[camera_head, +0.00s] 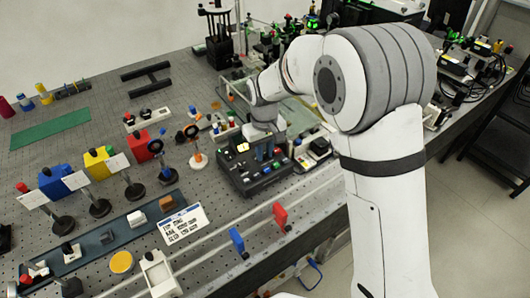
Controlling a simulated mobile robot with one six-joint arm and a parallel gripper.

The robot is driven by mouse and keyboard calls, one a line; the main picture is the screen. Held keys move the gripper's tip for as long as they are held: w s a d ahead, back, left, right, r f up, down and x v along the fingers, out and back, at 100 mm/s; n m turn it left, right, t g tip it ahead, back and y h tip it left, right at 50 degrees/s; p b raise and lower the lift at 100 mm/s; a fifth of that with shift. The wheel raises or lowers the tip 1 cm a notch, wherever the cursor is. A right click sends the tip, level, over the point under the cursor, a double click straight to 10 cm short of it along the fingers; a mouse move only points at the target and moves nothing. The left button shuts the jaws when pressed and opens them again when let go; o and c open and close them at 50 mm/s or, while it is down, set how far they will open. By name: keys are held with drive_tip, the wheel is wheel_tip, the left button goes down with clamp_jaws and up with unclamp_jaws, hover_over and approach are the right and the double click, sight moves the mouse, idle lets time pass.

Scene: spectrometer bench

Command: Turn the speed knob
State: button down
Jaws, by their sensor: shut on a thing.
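A dark control box (236,178) with a small lit yellow display and several buttons and knobs on its top stands on the perforated bench. My gripper (266,152) reaches down over the back right part of this box. It is shut on a knob there, which is small and mostly hidden by the fingers. I cannot read any label, so I cannot tell from the picture which knob is the speed knob or which way it is turned.
A white-topped device (319,147) stands close to the right of the box. Round optics on posts (195,148) stand to its left. A printed card (181,223) lies front left.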

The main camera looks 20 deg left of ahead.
sight(265, 155)
drive_tip(key=shift+n+b, duration=0.55)
drive_tip(key=shift+n, duration=1.85)
drive_tip(key=c, duration=1.6)
unclamp_jaws()
wheel_tip(265, 155, up, 8)
drive_tip(key=shift+f+b, duration=0.1)
drive_tip(key=shift+b, duration=0.3)
drive_tip(key=shift+d, duration=0.1)
